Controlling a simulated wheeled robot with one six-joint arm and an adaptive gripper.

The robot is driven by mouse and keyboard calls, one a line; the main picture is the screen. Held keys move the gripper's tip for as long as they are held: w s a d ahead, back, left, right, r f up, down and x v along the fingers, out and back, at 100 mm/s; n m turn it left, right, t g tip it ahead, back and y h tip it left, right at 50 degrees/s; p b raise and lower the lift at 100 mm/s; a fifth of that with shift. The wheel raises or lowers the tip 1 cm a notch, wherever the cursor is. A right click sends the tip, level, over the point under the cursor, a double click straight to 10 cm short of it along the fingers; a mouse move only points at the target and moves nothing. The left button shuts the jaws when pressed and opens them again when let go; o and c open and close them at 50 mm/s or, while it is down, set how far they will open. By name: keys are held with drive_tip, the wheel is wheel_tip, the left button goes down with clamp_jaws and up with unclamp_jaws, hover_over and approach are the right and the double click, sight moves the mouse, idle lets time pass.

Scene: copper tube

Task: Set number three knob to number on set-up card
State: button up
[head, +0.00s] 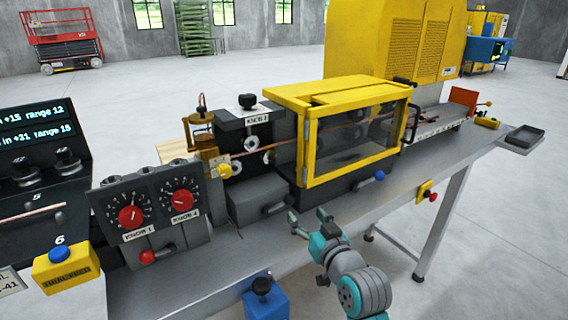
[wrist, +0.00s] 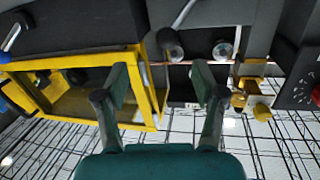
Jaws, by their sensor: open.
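A black knob (head: 248,101) stands on top of a dark block, above a white label reading KNOB and a digit too small to be sure of. Two red-centred dials sit on a grey panel: the left dial (head: 130,215), labelled KNOB 1, and the right dial (head: 182,200), whose label digit is unclear. My gripper (head: 309,222) is open and empty in front of the machine, below the yellow guard and apart from the knobs. It also shows in the wrist view (wrist: 160,84).
A yellow-framed clear guard (head: 355,140) covers the middle of the machine; it also shows in the wrist view (wrist: 147,126). A black screen (head: 35,122) stands at left.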

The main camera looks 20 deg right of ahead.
drive_tip(key=w+a+r+n+y, duration=0.25)
drive_tip(key=w+r, duration=0.55)
drive_tip(key=r, duration=0.5)
drive_tip(key=n+g+y, duration=0.1)
drive_tip(key=n+y, duration=0.2)
drive_tip(key=y, duration=0.1)
approach(252, 99)
drive_tip(key=w, duration=0.1)
drive_tip(key=x, duration=1.1)
drive_tip(key=shift+w+a, duration=0.1)
drive_tip(key=shift+a, duration=0.1)
drive_tip(key=c, duration=1.2)
